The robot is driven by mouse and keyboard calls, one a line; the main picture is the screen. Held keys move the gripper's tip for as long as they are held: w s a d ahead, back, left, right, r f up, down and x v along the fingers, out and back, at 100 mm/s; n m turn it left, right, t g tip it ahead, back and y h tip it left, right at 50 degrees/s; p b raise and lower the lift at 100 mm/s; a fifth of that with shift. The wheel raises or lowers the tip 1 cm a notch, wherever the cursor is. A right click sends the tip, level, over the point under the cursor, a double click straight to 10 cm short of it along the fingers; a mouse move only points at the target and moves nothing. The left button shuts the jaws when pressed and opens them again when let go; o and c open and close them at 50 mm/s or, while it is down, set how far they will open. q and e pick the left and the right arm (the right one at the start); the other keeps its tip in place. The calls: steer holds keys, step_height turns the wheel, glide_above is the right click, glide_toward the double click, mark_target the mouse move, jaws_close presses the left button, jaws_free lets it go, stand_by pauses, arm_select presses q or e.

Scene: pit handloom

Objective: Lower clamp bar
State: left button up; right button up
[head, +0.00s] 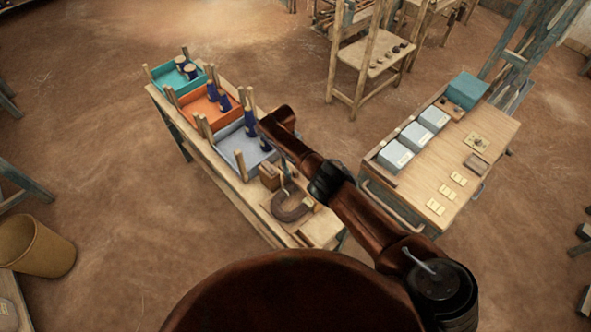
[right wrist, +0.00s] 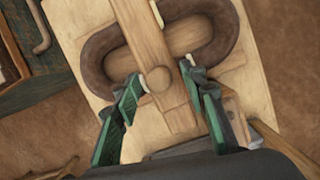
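In the right wrist view, the wooden clamp bar (right wrist: 143,35) crosses over a brown oval coil (right wrist: 220,28) on a pale wooden board (right wrist: 262,85). A round wooden knob (right wrist: 159,79) stands on the bar near its lower end. My right gripper (right wrist: 166,79) is open, with one green finger on each side of the knob and a gap visible around it. I cannot tell how high the bar is above the coil. In the head view, the coil (head: 293,207) lies at the near end of the long bench; my right arm hides the gripper there. My left gripper is not seen.
A second table (head: 455,165) with boxes and cards stands at right. A bin (head: 38,248) stands at left; floor lies between.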

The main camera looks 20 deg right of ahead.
steer(key=v, duration=1.2)
stand_by(0.3)
